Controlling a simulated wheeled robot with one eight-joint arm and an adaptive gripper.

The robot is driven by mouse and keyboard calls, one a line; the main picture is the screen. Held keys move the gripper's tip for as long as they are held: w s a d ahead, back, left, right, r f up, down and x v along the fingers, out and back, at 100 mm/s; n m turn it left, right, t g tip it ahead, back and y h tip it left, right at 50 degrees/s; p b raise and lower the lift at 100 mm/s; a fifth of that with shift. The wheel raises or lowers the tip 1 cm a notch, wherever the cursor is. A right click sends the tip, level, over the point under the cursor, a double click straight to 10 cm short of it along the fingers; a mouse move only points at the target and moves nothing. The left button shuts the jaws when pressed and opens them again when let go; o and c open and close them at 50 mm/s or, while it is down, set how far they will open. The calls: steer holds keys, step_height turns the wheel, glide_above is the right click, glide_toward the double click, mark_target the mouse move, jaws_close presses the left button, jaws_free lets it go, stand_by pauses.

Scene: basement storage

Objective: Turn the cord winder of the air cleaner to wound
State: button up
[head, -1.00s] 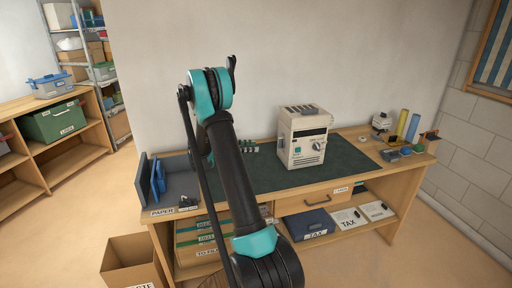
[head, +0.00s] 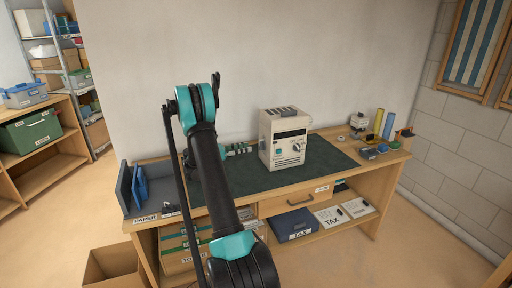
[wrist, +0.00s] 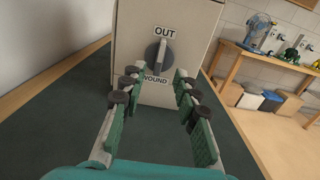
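The air cleaner (head: 285,140) is a beige box standing on a dark green mat on the desk. In the wrist view its near side (wrist: 195,25) carries the cord winder (wrist: 158,57), a round grey knob with a raised grip bar. OUT is printed above the knob and WOUND below it. The bar stands nearly upright, tilted slightly; which end is the pointer is hard to tell. My gripper (wrist: 155,92) is open and empty, its fingers spread to either side just below and in front of the knob. In the head view my gripper (head: 238,150) is left of the cleaner, partly behind my arm.
The desk's green mat (head: 325,160) is clear right of the cleaner. A grey paper holder (head: 150,190) stands at the desk's left end. Small items and rolled tubes (head: 387,125) stand at the right end. A wall runs close behind the desk.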

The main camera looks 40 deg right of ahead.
mark_target(262, 145)
steer(key=x, duration=0.6)
steer(key=shift+d, duration=0.2)
jaws_close()
